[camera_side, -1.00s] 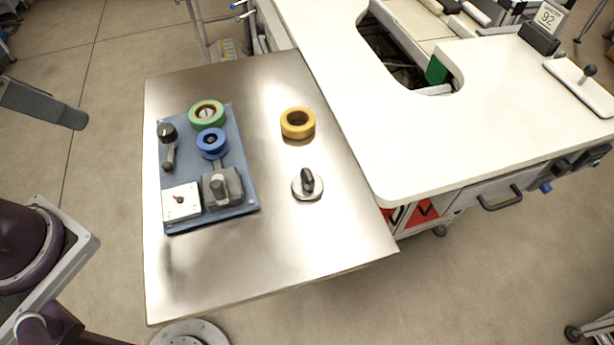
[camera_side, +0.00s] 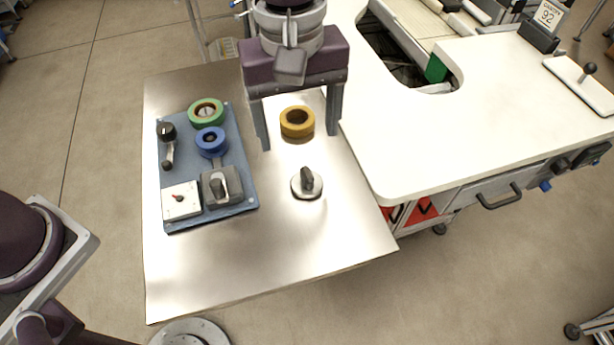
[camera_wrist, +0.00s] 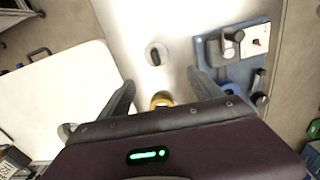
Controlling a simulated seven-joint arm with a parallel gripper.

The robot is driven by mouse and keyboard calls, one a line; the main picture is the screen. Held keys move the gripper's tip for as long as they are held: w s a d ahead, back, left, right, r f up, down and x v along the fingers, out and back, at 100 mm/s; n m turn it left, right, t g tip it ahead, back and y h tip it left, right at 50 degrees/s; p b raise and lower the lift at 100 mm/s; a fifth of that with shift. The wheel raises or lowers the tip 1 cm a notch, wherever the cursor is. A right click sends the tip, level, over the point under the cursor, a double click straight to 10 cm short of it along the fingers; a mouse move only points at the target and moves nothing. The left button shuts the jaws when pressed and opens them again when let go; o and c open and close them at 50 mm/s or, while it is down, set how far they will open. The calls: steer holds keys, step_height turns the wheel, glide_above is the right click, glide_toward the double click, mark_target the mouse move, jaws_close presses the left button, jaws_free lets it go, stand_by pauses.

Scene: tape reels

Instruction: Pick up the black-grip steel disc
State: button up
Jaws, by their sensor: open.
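The steel disc (camera_side: 298,193) with its upright black grip (camera_side: 307,179) lies flat on the metal table, right of the blue board. In the wrist view the black grip (camera_wrist: 155,57) shows ahead of the fingers, roughly between their lines. My gripper (camera_side: 300,142) is open and empty, its two fingers spread wide and pointing down. In the side view it appears above the yellow tape reel (camera_side: 297,122), farther back than the disc. In the wrist view my gripper (camera_wrist: 158,80) has the yellow reel (camera_wrist: 161,99) partly hidden behind its body.
The blue board (camera_side: 185,150) holds a green reel (camera_side: 206,112), a blue reel (camera_side: 211,142), a crank, a white gauge plate and a grey block with a knob. A white worktop (camera_side: 430,140) borders the table on the right. The front of the metal table (camera_side: 260,260) is clear.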

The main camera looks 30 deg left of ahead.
mark_target(307, 172)
steer(key=d+f, duration=0.2)
steer(key=f, duration=0.1)
steer(key=shift+n, duration=0.3)
steer(key=f, duration=0.6)
steer(key=shift+s+a+f, duration=0.1)
steer(key=shift+s, duration=0.3)
jaws_close()
